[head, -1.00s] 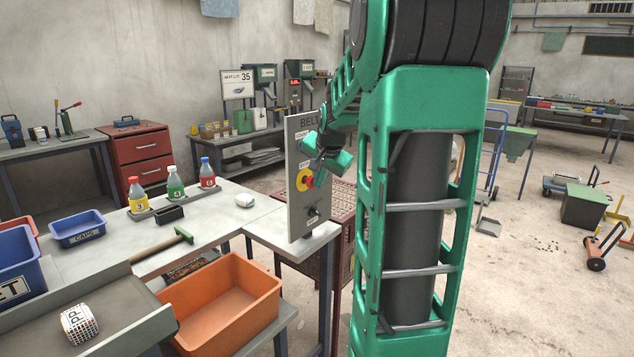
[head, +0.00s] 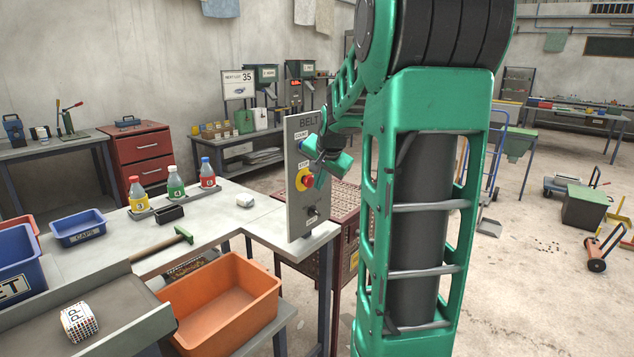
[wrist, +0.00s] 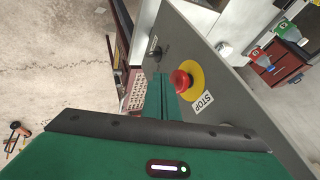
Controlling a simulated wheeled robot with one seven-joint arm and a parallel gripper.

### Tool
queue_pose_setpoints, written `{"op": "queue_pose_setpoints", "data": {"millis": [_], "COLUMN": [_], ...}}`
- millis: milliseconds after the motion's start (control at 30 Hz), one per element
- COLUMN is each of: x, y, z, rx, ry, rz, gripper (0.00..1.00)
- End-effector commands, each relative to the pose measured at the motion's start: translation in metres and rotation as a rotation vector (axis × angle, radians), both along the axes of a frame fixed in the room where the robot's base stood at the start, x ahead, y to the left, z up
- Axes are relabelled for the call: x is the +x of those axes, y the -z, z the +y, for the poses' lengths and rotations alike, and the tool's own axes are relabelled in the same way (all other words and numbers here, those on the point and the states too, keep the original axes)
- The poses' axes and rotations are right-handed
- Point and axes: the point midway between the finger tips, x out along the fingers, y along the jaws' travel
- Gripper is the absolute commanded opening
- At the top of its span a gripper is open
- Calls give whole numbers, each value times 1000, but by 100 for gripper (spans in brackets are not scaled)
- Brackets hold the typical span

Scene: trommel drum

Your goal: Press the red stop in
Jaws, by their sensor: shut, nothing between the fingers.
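The red stop (head: 307,181) is a round red button on a yellow disc, on the grey upright BELT panel (head: 296,214) at the corner of the bench. In the wrist view the red stop (wrist: 181,80) stands out from the panel beside a STOP label (wrist: 204,103). My gripper (head: 318,180) is shut and empty, right in front of the panel near the button. In the wrist view the gripper's green fingers (wrist: 160,98) lie just left of the button. I cannot tell whether they touch it.
A small switch (head: 312,211) sits lower on the panel, and a COUNT label is above the stop. Bottles (head: 175,184), a blue caps tray (head: 78,229) and an orange bin (head: 228,310) are to the left.

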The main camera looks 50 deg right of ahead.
Motion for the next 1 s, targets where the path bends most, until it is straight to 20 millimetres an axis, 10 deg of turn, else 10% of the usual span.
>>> {"op": "queue_pose_setpoints", "data": {"millis": [500,1000], "x": [-64,-70], "y": [-74,-84], "z": [19,26], "rx": [-3,0], "ry": [22,20], "rz": [-3,1], "gripper": [0,0]}}
